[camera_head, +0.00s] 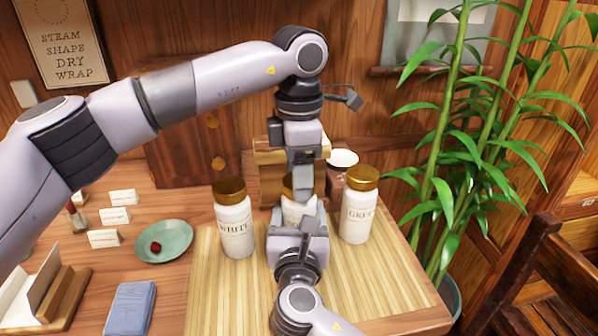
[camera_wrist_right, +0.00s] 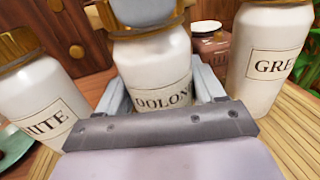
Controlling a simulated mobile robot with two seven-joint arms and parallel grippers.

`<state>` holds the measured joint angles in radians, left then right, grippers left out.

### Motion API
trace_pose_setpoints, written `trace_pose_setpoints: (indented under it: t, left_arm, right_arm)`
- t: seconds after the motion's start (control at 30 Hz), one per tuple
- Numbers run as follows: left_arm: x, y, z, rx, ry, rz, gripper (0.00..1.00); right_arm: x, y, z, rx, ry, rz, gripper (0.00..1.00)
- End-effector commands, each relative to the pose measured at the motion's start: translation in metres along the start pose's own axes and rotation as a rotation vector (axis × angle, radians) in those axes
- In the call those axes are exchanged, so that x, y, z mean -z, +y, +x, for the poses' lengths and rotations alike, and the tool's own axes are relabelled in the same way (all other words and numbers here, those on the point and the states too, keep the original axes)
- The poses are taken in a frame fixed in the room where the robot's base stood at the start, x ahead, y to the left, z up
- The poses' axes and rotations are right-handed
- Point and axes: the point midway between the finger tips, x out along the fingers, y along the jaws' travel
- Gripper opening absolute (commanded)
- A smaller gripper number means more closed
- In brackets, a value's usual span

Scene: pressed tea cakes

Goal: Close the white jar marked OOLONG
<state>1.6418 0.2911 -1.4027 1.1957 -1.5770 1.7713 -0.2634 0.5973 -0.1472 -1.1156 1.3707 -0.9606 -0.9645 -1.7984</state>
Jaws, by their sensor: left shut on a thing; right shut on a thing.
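The white OOLONG jar (camera_wrist_right: 158,72) stands upright between the WHITE jar (camera_head: 235,222) and the GREEN-type jar (camera_head: 358,210); in the head view the jar (camera_head: 291,211) is mostly hidden by my arms. My right gripper (camera_wrist_right: 165,100) comes from the front and is shut on the jar's body, a finger on each side. My left gripper (camera_head: 301,185) reaches down from above and is shut on the gold lid (camera_wrist_right: 124,35) at the jar's mouth. Whether the lid is fully seated cannot be told.
The jars stand on a slatted bamboo mat (camera_head: 385,285). Both neighbouring jars have gold lids and stand close. A brown jar (camera_wrist_right: 210,43) is behind. A green saucer (camera_head: 178,250), a folded blue cloth (camera_head: 130,308) and small cards lie left. A bamboo plant (camera_head: 445,200) is right.

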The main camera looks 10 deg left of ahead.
Motion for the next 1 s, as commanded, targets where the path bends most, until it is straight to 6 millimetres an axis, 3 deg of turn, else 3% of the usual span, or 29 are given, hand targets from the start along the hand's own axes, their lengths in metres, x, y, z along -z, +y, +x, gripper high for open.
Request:
trace_pose_setpoints:
  t: [0.13, 0.17, 0.23, 0.53, 0.67, 1.0]
  left_arm:
    - [0.000, 0.000, 0.000, 0.000, 0.000, -0.003, 0.20]
    - [0.000, 0.000, 0.000, 0.000, 0.000, -0.003, 0.63]
    - [0.000, 0.000, 0.000, 0.000, 0.000, -0.004, 0.86]
    - [0.000, 0.000, -0.001, 0.000, -0.001, -0.006, 0.86]
    - [-0.001, 0.000, -0.011, -0.002, -0.002, -0.007, 0.86]
    - [-0.001, -0.001, -0.081, -0.003, -0.003, -0.007, 0.86]
  right_arm:
    - [0.001, 0.000, 0.000, 0.001, 0.003, 0.000, 0.00]
    - [0.001, 0.000, 0.000, 0.001, 0.003, 0.000, 0.00]
    - [0.001, 0.000, 0.000, 0.001, 0.003, 0.000, 0.00]
    - [0.001, 0.000, 0.000, 0.001, 0.003, 0.000, 0.00]
    - [0.001, 0.000, 0.000, 0.001, 0.003, 0.000, 0.00]
    - [0.001, 0.000, 0.000, 0.001, 0.003, -0.001, 0.00]
